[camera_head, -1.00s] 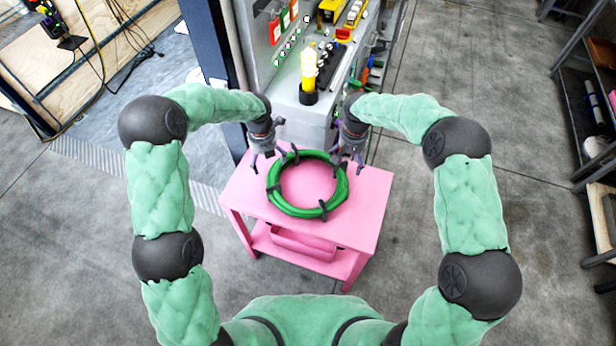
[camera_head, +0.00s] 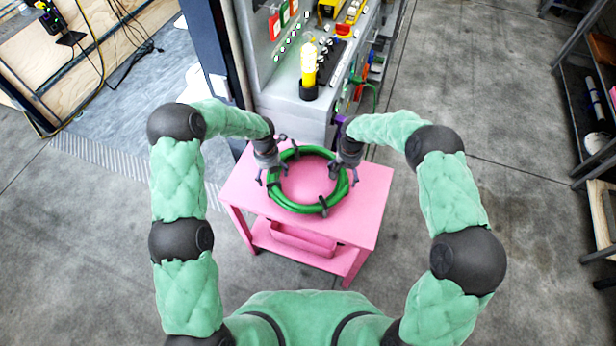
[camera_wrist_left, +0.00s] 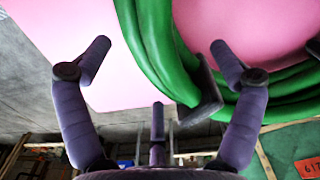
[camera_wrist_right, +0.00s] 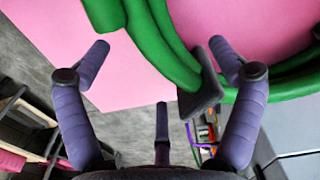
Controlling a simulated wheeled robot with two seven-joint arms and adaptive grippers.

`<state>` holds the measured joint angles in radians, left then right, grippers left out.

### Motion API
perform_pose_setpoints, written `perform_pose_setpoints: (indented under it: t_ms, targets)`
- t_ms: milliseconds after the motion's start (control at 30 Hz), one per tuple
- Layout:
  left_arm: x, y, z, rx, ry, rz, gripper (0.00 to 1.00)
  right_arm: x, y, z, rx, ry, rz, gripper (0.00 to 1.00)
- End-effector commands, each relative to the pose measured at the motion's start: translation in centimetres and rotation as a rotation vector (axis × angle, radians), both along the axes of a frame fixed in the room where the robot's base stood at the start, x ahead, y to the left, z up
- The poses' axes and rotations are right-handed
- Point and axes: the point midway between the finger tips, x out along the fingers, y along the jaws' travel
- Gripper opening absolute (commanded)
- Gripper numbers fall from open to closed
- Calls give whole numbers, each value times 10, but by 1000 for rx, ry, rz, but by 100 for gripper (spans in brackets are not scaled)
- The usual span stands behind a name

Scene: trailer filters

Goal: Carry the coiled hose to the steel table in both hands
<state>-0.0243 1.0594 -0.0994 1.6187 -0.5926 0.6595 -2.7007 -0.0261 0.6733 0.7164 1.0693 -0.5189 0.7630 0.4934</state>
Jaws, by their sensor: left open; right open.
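The green coiled hose (camera_head: 296,207) lies flat on the pink table, bound with dark ties. My left gripper (camera_head: 272,178) is open at the coil's left side, and my right gripper (camera_head: 345,176) is open at its right side. In the left wrist view the hose (camera_wrist_left: 155,50) passes between and beyond the spread fingers (camera_wrist_left: 158,62). In the right wrist view the hose (camera_wrist_right: 160,45) likewise shows between the open fingers (camera_wrist_right: 160,62). Neither gripper is closed on it. I cannot tell which surface is the steel table.
The pink table (camera_head: 366,215) has a lower shelf with a pink bin (camera_head: 303,240). Behind it stands a grey workbench (camera_head: 295,112) with a yellow lamp (camera_head: 308,65) and tools. A dark shelf rack (camera_head: 590,120) stands at right. Open concrete floor lies right of the table.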

Motion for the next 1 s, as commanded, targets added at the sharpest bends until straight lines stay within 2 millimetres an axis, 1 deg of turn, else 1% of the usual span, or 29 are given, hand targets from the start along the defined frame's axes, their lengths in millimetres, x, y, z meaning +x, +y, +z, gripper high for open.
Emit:
perform_pose_setpoints:
  t_ms: [100,367,400,467,500,567,600,667,700,1000]
  targets:
    - [0,0,-4,0,0,1,93,0,0,-4,0,-1,0,93]
    - [0,0,-5,0,0,0,93,0,0,-5,0,-1,0,93]
    - [0,0,-5,0,0,0,90,0,0,-5,0,-1,0,90]
    - [0,0,-5,0,0,0,73,0,0,-5,0,-1,0,73]
    - [0,0,-5,0,0,0,62,0,0,-5,0,-1,0,62]
    - [0,0,-5,0,0,0,45,0,0,-5,0,-1,0,45]
    - [0,0,-5,0,0,0,34,0,0,-5,0,-1,0,34]
    - [0,0,-5,0,0,0,17,0,0,-5,0,-1,0,17]
    - [0,0,-5,0,0,0,6,0,0,-5,0,-1,1,6]
    - [0,0,-3,0,-1,-1,5,1,0,-3,0,-3,2,6]
